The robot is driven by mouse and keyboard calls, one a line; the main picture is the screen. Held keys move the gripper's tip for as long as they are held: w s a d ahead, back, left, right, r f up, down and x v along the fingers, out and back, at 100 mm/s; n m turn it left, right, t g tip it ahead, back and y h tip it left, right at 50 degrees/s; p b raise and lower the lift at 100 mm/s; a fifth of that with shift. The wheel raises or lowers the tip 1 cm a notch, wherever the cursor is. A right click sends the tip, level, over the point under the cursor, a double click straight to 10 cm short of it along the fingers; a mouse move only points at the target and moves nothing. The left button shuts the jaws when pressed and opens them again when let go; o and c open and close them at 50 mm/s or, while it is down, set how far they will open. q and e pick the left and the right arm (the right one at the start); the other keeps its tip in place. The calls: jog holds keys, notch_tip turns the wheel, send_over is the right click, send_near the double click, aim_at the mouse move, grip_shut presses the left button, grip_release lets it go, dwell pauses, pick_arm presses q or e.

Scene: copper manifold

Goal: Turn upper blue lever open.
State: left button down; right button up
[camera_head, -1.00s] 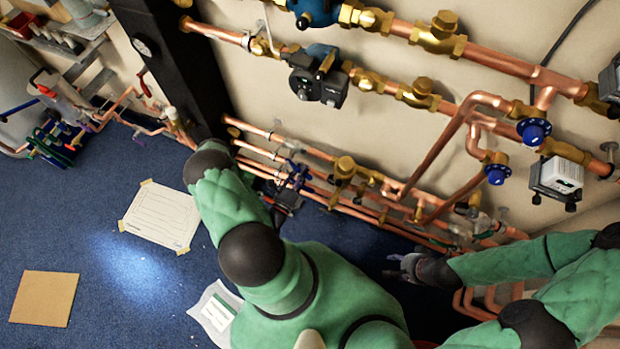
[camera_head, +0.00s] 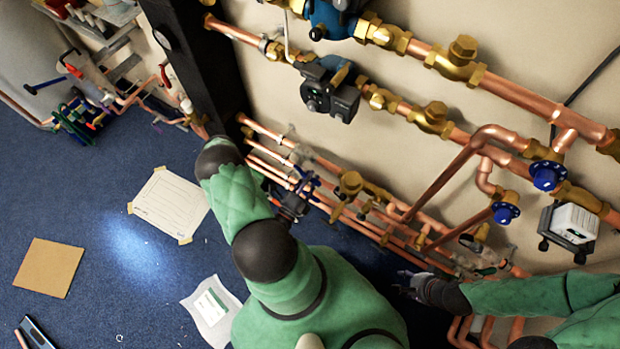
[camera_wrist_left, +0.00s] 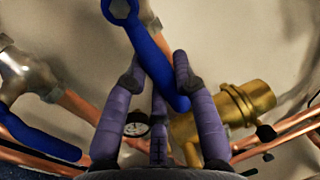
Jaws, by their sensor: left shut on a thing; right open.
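The upper blue lever (camera_wrist_left: 150,50) runs from its grey bolt head at the top of the left wrist view down between the purple fingers of my left gripper (camera_wrist_left: 159,70). The gripper is shut on the lever's lower end. A second blue lever (camera_wrist_left: 40,140) lies apart from the fingers at the lower left. In the head view my left gripper (camera_head: 291,202) is at the small blue levers on the low pipes, partly hidden by my arm. My right gripper (camera_head: 408,283) is open and empty, below the low pipes at the right.
Copper pipes (camera_head: 505,92) with brass fittings and blue handwheels (camera_head: 549,175) run along the wall. A brass fitting (camera_wrist_left: 225,108) and a small gauge (camera_wrist_left: 136,128) are close to my left fingers. Paper sheets (camera_head: 172,203) and a brown board (camera_head: 48,267) lie on the blue floor.

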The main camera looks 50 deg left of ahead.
pick_arm(q)
jog(key=shift+r, duration=0.15)
dwell(0.3)
jog(key=c, duration=1)
grip_release()
jog(key=shift+v, duration=6)
